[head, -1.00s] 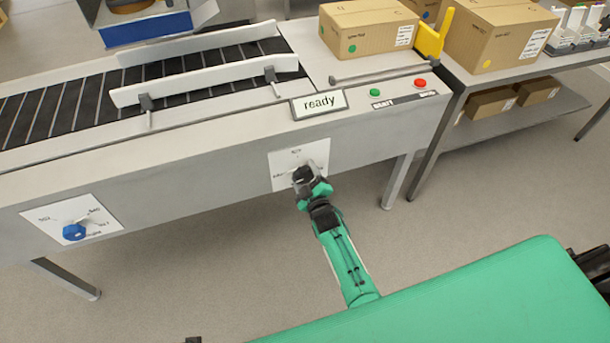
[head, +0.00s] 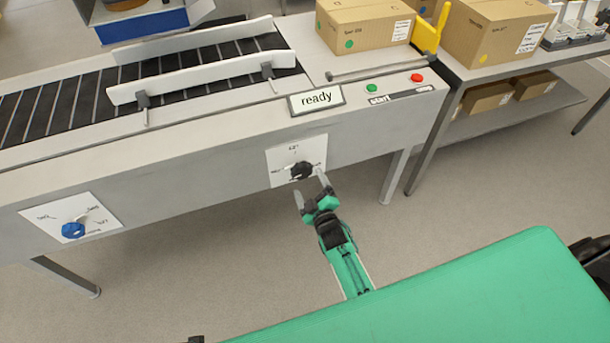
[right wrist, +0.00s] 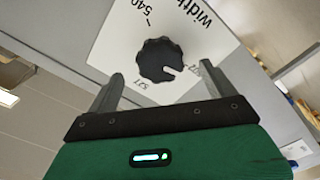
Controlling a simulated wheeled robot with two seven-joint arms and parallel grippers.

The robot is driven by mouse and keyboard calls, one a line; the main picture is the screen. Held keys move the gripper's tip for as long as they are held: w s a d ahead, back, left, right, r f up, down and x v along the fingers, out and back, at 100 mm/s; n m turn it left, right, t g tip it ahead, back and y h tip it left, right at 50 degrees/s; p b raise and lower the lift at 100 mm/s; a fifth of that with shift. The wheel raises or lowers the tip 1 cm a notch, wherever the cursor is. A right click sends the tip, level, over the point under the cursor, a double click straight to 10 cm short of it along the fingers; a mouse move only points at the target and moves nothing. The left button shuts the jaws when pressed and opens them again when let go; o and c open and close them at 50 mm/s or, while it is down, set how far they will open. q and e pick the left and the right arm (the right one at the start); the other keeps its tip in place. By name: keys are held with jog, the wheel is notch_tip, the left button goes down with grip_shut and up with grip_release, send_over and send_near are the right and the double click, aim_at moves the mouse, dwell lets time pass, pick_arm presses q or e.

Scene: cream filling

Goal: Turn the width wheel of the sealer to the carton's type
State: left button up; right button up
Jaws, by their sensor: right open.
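The width wheel (head: 301,170) is a black scalloped knob on a white plate (head: 283,158) on the sealer's (head: 225,150) front. In the right wrist view the wheel (right wrist: 160,60) has a white pointer toward the label beside the right-hand finger. That label is partly hidden; "540" and "width" show on the plate. My right gripper (head: 310,184) is open and empty, just in front of and below the wheel, its fingers apart from it. A carton (head: 362,24) with a green dot stands on the sealer's right end; its print is too small to read surely. My left gripper is out of view.
A blue knob (head: 73,230) on another plate is at the left. A "ready" sign (head: 316,99), a green button (head: 372,88) and a red button (head: 417,77) are on top. Another carton (head: 492,35) stands on the side table. The floor before the sealer is clear.

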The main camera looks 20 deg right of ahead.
jog(key=s, duration=0.7)
jog(key=shift+s+d, duration=0.15)
jog(key=shift+s, duration=0.05)
